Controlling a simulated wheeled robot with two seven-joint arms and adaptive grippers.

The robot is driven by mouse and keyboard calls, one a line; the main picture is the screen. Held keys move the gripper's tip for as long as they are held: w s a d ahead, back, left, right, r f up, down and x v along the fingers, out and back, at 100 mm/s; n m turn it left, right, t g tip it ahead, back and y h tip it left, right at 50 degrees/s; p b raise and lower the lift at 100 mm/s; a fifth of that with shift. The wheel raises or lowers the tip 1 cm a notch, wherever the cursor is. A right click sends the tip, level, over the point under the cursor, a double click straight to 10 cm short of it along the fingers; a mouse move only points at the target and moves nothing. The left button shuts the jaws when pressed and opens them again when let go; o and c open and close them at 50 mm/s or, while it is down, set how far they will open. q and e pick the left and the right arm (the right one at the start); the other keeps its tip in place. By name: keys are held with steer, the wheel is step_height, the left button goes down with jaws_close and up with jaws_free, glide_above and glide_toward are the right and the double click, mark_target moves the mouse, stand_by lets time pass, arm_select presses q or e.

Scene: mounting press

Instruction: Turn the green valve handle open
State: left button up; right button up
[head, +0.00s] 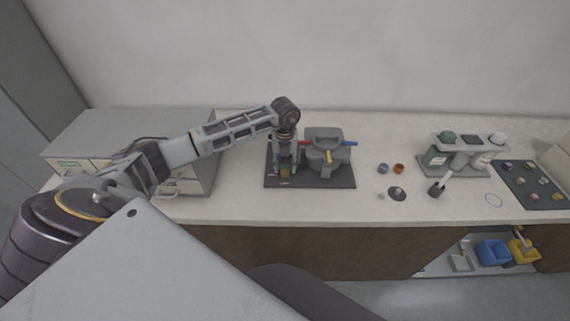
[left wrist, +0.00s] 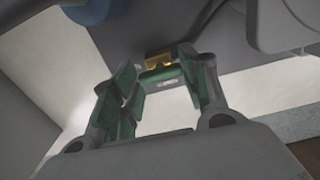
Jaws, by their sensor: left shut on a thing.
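The grey mounting press (head: 325,150) stands on a dark base plate (head: 335,180) on the counter. My left gripper (head: 284,169) points down at the left side of the press. In the left wrist view, the green valve handle (left wrist: 160,76) is a short bar beside a brass-yellow valve part (left wrist: 158,60). My left gripper (left wrist: 160,72) is shut on the handle, with one finger at each end. The gripper's own pads are also green. In the head view the gripper mostly hides the handle. My right gripper is not in view.
The press also has red (head: 305,143), blue (head: 349,144) and yellow (head: 328,157) parts. A large grey box (head: 190,165) stands left. Small pots (head: 398,168), a bottle rack (head: 462,155) and a dark mat (head: 534,184) are right. The front counter edge is clear.

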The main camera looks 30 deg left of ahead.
mark_target(285, 166)
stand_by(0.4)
arm_select(q)
steer(key=o, duration=1)
step_height(285, 166, up, 12)
stand_by(0.3)
stand_by(0.7)
